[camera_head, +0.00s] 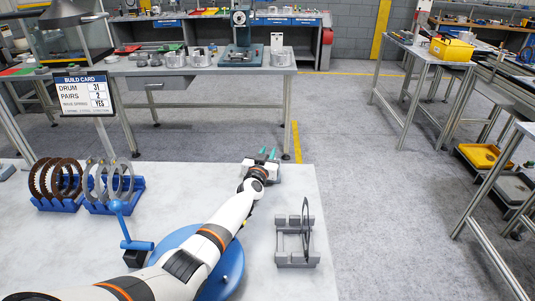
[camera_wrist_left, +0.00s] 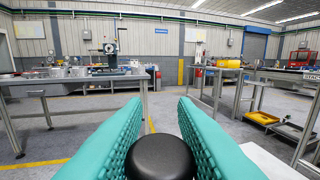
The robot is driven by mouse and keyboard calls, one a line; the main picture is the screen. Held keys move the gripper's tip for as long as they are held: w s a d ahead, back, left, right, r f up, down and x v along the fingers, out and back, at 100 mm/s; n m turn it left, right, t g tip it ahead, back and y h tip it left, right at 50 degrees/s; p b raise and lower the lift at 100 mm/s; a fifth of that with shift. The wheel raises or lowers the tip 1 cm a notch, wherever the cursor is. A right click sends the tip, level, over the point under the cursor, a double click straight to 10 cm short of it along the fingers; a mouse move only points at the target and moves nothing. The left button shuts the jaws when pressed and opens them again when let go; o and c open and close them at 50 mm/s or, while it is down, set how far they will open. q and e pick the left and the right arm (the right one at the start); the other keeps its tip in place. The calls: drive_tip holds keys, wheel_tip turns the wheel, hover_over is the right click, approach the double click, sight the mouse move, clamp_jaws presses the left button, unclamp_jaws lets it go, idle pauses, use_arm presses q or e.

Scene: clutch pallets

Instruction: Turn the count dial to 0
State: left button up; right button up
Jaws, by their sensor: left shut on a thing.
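My right gripper is not in view.
A build card (camera_head: 86,94) reads DRUM 31, PAIRS 2, WAVE SPRING YES. Blue racks hold brown rings (camera_head: 55,180) and grey rings (camera_head: 113,182). A grey stand (camera_head: 297,248) holds a dark upright disc. A blue round plate (camera_head: 203,259) lies under my arm. Another workbench (camera_head: 205,69) stands behind.

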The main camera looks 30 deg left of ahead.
use_arm(q)
drive_tip(key=shift+r+n+g+y+p, duration=0.15)
drive_tip(key=shift+n+g+y+p, duration=0.35)
drive_tip(key=shift+n+y+p, duration=0.7)
drive_tip(key=shift+y, duration=0.7)
drive_tip(key=shift+a+f+n+g+y, duration=0.2)
drive_tip(key=shift+n+g+y, duration=0.2)
drive_tip(key=shift+n+y, duration=0.2)
drive_tip(key=n+g+y, duration=0.1)
drive_tip(key=n+g+y+b, duration=0.1)
drive_tip(key=shift+s+f+y, duration=0.15)
drive_tip(key=shift+f+y, duration=0.05)
drive_tip(key=shift+y, duration=0.2)
drive_tip(key=shift+a+n+g+y+b, duration=0.15)
drive_tip(key=shift+n+g+y+b, duration=0.4)
drive_tip(key=shift+b, duration=0.3)
drive_tip(key=shift+s+a+r+n+g+y+b, duration=0.1)
drive_tip(key=shift+s+r+n+g+y+b, duration=0.05)
drive_tip(key=shift+n+g+y+b, duration=0.3)
